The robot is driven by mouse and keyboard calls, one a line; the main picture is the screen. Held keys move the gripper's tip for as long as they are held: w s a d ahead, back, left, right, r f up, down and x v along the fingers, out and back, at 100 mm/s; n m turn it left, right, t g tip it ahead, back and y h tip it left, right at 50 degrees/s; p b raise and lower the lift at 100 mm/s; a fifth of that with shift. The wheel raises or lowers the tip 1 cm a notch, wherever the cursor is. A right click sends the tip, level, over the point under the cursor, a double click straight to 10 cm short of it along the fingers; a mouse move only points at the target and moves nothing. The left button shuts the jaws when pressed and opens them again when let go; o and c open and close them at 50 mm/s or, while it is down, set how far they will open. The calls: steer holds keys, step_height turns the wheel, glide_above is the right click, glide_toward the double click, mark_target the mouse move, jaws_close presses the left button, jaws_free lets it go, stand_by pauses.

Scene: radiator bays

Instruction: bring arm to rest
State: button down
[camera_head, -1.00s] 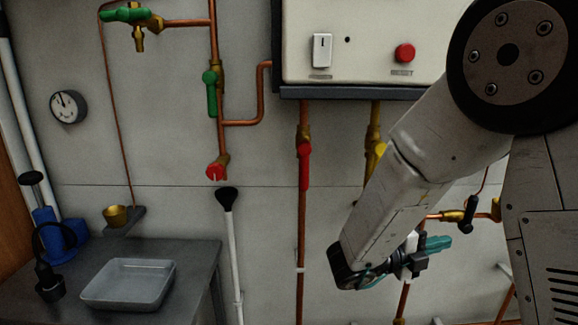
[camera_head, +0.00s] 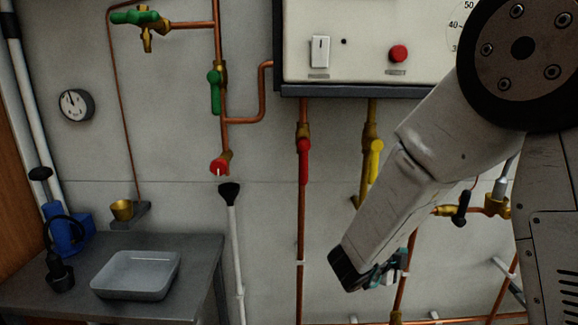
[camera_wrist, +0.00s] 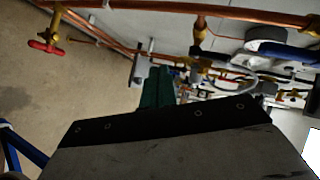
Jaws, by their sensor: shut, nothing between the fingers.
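My arm (camera_head: 425,165) comes down from the upper right of the head view, its pale link sloping to a dark lower end. My gripper (camera_head: 400,264) shows there as a small teal and dark shape, partly hidden behind that lower end. In the wrist view the dark green fingers of my gripper (camera_wrist: 157,88) are close together, with nothing seen between them. A dark plate with a grey body below it covers the lower middle of that view. In the head view the gripper overlaps a copper pipe on the wall; I cannot tell the gap.
A boiler casing (camera_head: 365,40) hangs on the wall above, with red (camera_head: 304,160) and yellow (camera_head: 375,160) valve handles below. A grey bench (camera_head: 205,250) at left bears a tray (camera_head: 135,290). In the wrist view a red-handled valve (camera_wrist: 45,47) is at upper left, above open floor.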

steer(key=s+a+n+y, duration=0.2)
steer(key=a+n+y, duration=1)
steer(key=a+n, duration=0.1)
steer(key=s+r+n+g+y, duration=0.3)
steer(key=s+r+n+g, duration=0.2)
steer(key=s+n, duration=0.5)
steer(key=s+d+r+n+g+h, duration=0.1)
steer(key=s+d+r, duration=0.3)
steer(key=s, duration=0.6)
steer(key=s+d+r+n+g+h, duration=0.1)
steer(key=s+d+r+h, duration=0.2)
steer(key=s+d, duration=0.5)
steer(key=shift+s+d+r, duration=0.15)
steer(key=shift+s+r, duration=0.5)
steer(key=shift+s, duration=0.35)
